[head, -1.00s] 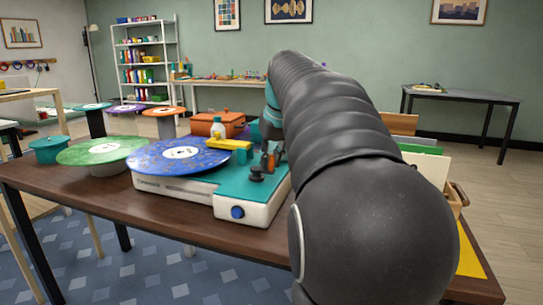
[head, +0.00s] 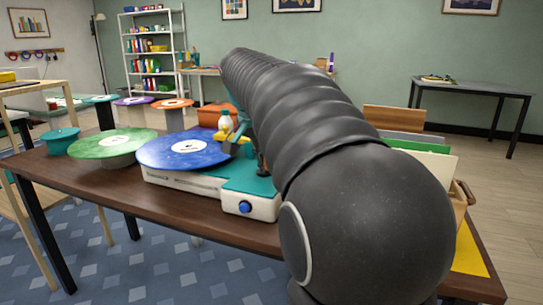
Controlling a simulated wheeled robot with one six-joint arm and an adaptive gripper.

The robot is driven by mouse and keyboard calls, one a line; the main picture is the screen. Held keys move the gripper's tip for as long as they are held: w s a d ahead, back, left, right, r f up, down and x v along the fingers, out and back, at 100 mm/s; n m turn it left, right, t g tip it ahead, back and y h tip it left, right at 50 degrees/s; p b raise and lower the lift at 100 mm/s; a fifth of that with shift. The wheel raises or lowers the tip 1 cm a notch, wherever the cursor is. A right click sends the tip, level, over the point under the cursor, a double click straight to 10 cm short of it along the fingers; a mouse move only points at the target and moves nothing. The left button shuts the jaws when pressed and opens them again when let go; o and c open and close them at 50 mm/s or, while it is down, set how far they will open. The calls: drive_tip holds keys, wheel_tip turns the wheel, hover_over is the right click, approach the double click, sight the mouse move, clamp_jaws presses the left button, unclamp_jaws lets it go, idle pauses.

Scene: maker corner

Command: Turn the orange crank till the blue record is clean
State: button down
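The blue record (head: 160,152) lies flat on the record-cleaning machine (head: 190,179), its white label facing up. Its visible surface looks mostly even blue, with few or no pale specks that I can make out. A yellow bar (head: 240,135) reaches over the record's right edge. The machine has a teal deck and a blue front knob (head: 245,207). My dark arm crosses the right of the deck and hides my gripper. The orange crank is mostly or wholly behind the arm, so I cannot tell whether the gripper holds it.
A green record (head: 112,141) on a stand and a teal pot (head: 60,141) are to the left on the brown table. More records stand behind. A white bottle (head: 225,121) and orange case (head: 211,114) are behind the machine. A record crate (head: 459,203) is at the right.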

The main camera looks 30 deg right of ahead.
drive_tip(key=m, duration=0.2)
drive_tip(key=a+m+g, duration=0.1)
drive_tip(key=w+m+g, duration=0.1)
drive_tip(key=m, duration=0.1)
drive_tip(key=shift+w+a+m+h, duration=0.1)
drive_tip(key=shift+a+m+h, duration=0.2)
drive_tip(key=m, duration=0.2)
drive_tip(key=w+m+g, duration=0.1)
drive_tip(key=m, duration=0.1)
drive_tip(key=a+m+g, duration=0.1)
drive_tip(key=m, duration=0.1)
drive_tip(key=shift+w, duration=0.3)
drive_tip(key=c, duration=1.1)
unclamp_jaws()
drive_tip(key=shift+d+y, duration=0.1)
drive_tip(key=shift+y, duration=0.3)
drive_tip(key=shift+o, duration=0.2)
